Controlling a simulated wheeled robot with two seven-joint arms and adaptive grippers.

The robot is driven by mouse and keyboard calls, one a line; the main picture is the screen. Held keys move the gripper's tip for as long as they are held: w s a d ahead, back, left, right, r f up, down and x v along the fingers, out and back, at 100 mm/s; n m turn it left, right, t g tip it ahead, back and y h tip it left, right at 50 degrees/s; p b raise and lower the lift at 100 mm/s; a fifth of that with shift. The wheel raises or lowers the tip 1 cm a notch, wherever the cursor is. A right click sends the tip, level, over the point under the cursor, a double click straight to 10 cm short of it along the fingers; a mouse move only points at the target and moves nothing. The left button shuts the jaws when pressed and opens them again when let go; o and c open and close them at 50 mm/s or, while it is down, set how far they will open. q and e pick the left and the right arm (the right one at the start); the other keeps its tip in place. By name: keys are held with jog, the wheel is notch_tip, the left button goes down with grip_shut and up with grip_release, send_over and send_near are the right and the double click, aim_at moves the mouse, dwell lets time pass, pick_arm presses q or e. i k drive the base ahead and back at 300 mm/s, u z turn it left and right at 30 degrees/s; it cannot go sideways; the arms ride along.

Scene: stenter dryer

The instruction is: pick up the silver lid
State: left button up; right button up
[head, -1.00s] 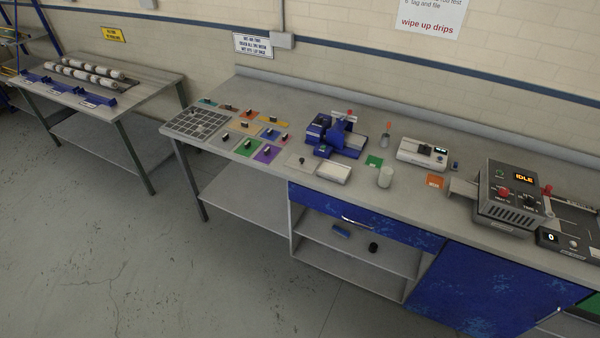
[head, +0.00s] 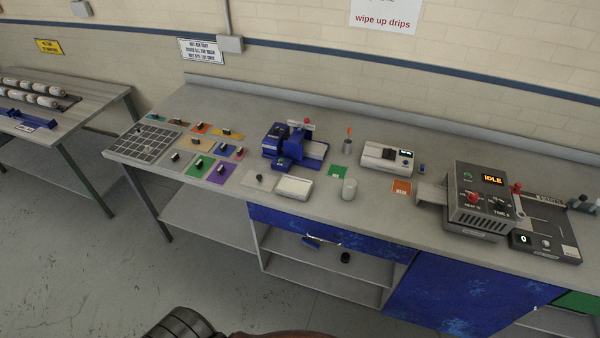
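I cannot make out for sure which thing is the silver lid. A pale square plate (head: 252,184) with a small knob lies on the bench. To its right is a shallow whitish rectangular tray (head: 294,188), and further right a pale upright cylinder (head: 349,190), whose top may be a lid. All stand near the front edge of the bench. Neither gripper shows in the head view. Only a dark ribbed part and a brownish part, apparently mine, show at the bottom edge, well apart from the bench-top things.
The bench (head: 400,215) also holds a blue device (head: 295,145), colour swatches with small knobs, a grey grid board (head: 147,143), a white meter (head: 388,158) and a grey heater box (head: 483,200) reading IDLE. A blue drawer (head: 335,235) is below. The floor in front is clear.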

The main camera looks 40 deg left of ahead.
aim_at(265, 182)
jog(key=z, duration=0.15)
jog(key=i, duration=0.65)
jog(key=u, duration=0.75)
jog(key=i, duration=0.45)
jog(key=u, duration=0.5)
